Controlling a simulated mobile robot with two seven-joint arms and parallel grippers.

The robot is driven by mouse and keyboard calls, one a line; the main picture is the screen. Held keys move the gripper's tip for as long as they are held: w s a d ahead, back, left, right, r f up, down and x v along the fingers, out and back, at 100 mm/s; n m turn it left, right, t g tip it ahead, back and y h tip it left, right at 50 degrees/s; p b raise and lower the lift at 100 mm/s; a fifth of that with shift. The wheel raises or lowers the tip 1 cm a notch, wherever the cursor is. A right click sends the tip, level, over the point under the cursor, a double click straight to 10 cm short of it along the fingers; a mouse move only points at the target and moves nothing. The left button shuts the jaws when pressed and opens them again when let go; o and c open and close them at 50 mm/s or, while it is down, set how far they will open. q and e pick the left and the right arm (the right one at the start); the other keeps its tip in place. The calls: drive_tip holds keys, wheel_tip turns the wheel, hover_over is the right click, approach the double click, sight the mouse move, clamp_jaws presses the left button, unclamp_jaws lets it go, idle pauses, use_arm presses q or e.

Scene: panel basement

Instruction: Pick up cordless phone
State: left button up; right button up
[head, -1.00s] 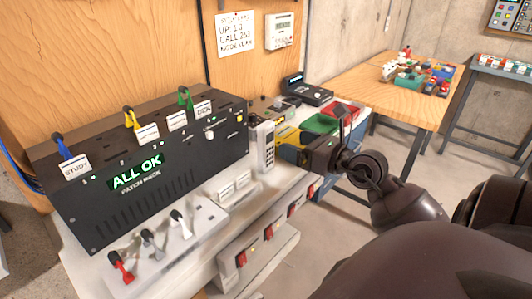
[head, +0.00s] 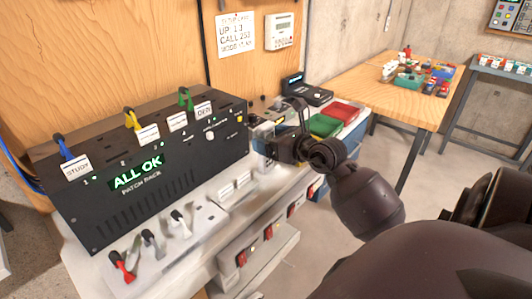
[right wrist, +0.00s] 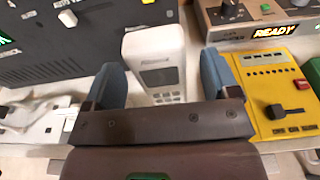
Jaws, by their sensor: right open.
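The cordless phone (right wrist: 157,58) is a white handset with a dark screen and keypad. It stands on the white bench beside the black patch rack, and in the right wrist view it lies between my two blue fingers. My right gripper (right wrist: 160,68) is open around the phone, with a gap showing on both sides. In the head view my right gripper (head: 270,142) covers most of the phone. My left gripper is not in view.
The black patch rack (head: 140,180) stands close left of the phone. A yellow device (right wrist: 275,95) with a black lever is close on the right. Red and green bins (head: 325,124) sit behind my wrist. A white switch strip (head: 165,245) lies in front.

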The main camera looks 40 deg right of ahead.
drive_tip(key=shift+w+f, duration=0.15)
drive_tip(key=shift+w, duration=0.7)
drive_tip(key=c, duration=1.4)
drive_tip(key=shift+o, duration=0.2)
